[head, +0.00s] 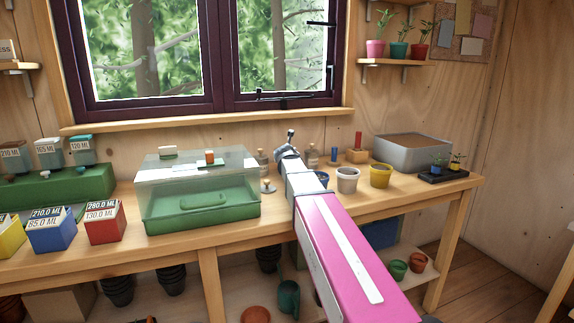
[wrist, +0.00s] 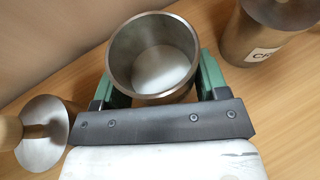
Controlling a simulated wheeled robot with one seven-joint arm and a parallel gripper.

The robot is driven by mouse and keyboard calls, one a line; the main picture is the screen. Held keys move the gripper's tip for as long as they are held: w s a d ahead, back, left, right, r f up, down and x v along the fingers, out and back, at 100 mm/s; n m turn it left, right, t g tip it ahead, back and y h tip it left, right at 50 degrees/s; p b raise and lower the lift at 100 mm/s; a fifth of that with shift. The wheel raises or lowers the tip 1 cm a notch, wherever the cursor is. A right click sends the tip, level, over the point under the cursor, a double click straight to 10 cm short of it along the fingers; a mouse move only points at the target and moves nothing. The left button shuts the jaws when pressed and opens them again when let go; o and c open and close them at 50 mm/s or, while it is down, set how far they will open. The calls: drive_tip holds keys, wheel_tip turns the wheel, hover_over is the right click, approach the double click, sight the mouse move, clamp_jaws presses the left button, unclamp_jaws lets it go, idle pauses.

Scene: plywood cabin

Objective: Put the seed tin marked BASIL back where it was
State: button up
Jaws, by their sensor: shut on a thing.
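My gripper (wrist: 152,88) has its green fingers on both sides of an open metal tin (wrist: 152,55), shut on it. The tin has no lid on, and its inside looks empty with a pale bottom. Its label is hidden, so I cannot read BASIL on it. I cannot tell whether it touches the bench. A round metal piece with a wooden knob (wrist: 42,135), perhaps a lid, lies at the left in the wrist view. Another tin (wrist: 250,40) stands at the upper right with a partly cut-off label. In the head view my gripper (head: 288,150) is at the bench's back.
A green propagator with a clear cover (head: 200,205) stands left of my arm. Small pots, including a white one (head: 347,181) and a yellow one (head: 380,177), stand to the right. A grey planter (head: 400,155) and a seedling tray (head: 443,174) are further right. The bench front right (head: 410,195) is clear.

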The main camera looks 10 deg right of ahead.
drive_tip(key=shift+f, duration=1.25)
drive_tip(key=o, duration=1)
drive_tip(key=v, duration=1.2)
drive_tip(key=shift+r, duration=0.15)
